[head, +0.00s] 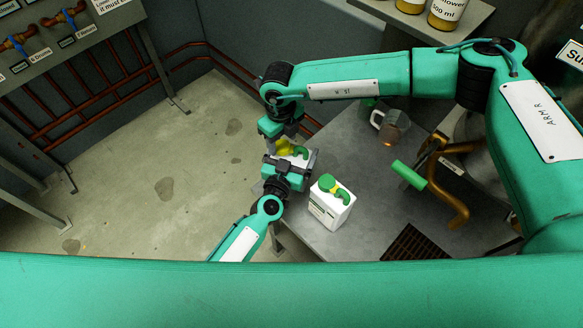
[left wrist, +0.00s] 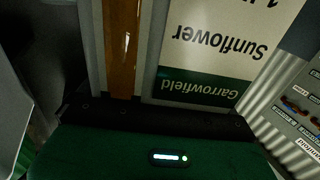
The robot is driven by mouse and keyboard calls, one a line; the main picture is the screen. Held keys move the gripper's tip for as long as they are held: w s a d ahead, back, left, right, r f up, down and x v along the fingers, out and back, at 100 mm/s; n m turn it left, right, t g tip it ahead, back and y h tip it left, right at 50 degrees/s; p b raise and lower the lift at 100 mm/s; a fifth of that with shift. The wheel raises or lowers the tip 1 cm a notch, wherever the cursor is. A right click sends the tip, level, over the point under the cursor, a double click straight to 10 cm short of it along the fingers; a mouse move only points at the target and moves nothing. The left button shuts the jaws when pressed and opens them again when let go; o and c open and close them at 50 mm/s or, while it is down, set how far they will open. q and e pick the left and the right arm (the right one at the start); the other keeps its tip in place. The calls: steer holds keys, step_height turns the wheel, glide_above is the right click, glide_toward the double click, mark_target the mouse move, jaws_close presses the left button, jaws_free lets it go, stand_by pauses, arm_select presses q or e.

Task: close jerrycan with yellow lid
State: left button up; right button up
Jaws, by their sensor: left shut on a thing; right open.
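My left gripper (head: 290,163) is shut on a white jerrycan (head: 296,161) with a green handle (head: 300,152), held near the table's left edge. In the left wrist view, the jerrycan's label (left wrist: 215,50) reads "Garrowfield Sunflower" upside down, beside an amber strip (left wrist: 123,45). The yellow lid (head: 283,147) is at the left of the jerrycan's top, directly below my right gripper (head: 280,137). My right gripper is open and points down. I cannot tell whether the lid is seated on the neck, or whether the right fingers touch it; the gripper partly hides it.
A clear jug (head: 392,127) stands further back. A press with a green-gripped crank (head: 410,175) and a floor-drain-like grate (head: 415,243) are to the right.

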steer(key=shift+f, duration=0.55)
steer(key=c, duration=1)
steer(key=m, duration=0.4)
steer(key=o, duration=1.1)
steer(key=shift+r, duration=0.1)
